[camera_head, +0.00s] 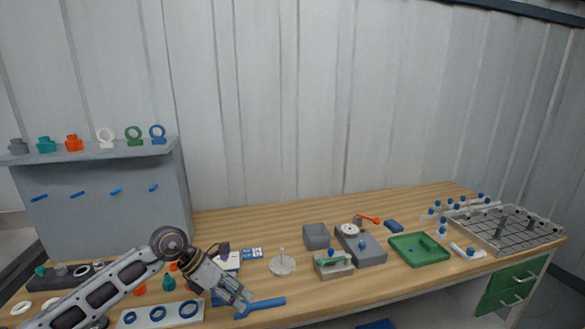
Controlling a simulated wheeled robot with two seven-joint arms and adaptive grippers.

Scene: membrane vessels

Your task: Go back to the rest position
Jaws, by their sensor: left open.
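My left arm reaches in from the lower left of the head view. My left gripper (240,298) is open and points down to the right, low over the table's front part. A blue wrench-like tool (262,306) lies on the table just beyond its fingertips. I cannot tell whether the fingers touch it. Nothing shows held between the fingers. My right gripper is not in view.
The wooden table (290,222) carries a grey shelf unit (110,205), a white strip with blue rings (160,314), a white round stand (282,266), grey blocks (361,246), a green tray (419,249) and a metal rack (505,230). The table's back middle is clear.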

